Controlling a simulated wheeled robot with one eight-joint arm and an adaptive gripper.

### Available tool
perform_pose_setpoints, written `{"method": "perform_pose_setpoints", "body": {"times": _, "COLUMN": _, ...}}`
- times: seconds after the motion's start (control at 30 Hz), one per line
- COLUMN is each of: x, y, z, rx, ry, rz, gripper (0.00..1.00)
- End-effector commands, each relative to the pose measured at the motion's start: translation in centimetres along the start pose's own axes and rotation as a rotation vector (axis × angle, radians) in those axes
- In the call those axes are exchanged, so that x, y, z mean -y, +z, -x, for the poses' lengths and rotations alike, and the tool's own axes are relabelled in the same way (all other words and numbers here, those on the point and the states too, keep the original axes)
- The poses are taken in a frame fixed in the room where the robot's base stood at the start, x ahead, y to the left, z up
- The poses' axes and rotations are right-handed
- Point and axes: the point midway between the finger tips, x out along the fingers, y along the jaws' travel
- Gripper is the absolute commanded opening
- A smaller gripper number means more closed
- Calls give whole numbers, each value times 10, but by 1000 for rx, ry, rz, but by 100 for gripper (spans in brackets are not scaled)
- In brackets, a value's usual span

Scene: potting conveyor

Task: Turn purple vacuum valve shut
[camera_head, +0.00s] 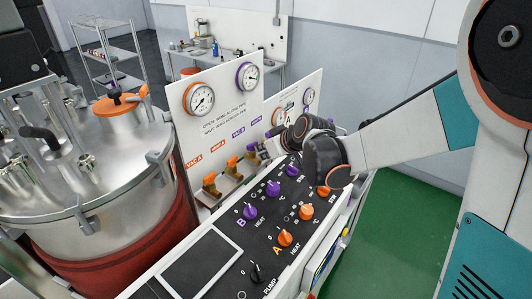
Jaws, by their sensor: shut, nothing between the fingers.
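My gripper (262,152) is at the valve row on the white control panel (225,110). It is shut with nothing between its fingers. Its fingertips are close to the valves below the purple labels, but I cannot tell whether they touch one. Two orange valve handles (211,186) show clearly at the left of the row, below the orange labels.
Purple knobs (250,212) and orange knobs (285,239) stand on the black console top, below my wrist. A large steel vessel (100,160) with an orange-capped lid stands at the left. Gauges (199,98) sit above the valves. Green floor (400,235) is clear at the right.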

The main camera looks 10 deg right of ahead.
Motion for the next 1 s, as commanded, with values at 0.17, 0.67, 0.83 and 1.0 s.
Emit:
{"method": "perform_pose_setpoints", "body": {"times": 0.17, "x": 0, "y": 0, "z": 0, "rx": 0, "ry": 0, "rz": 0, "gripper": 0}}
{"method": "perform_pose_setpoints", "body": {"times": 0.67, "x": -10, "y": -10, "z": -9, "rx": -3, "ry": 1, "rz": 0, "gripper": 0}}
{"method": "perform_pose_setpoints", "body": {"times": 0.83, "x": -6, "y": -10, "z": -9, "rx": -4, "ry": 1, "rz": 0, "gripper": 0}}
{"method": "perform_pose_setpoints", "body": {"times": 1.0, "x": 2, "y": -9, "z": -8, "rx": -5, "ry": -1, "rz": 0, "gripper": 0}}
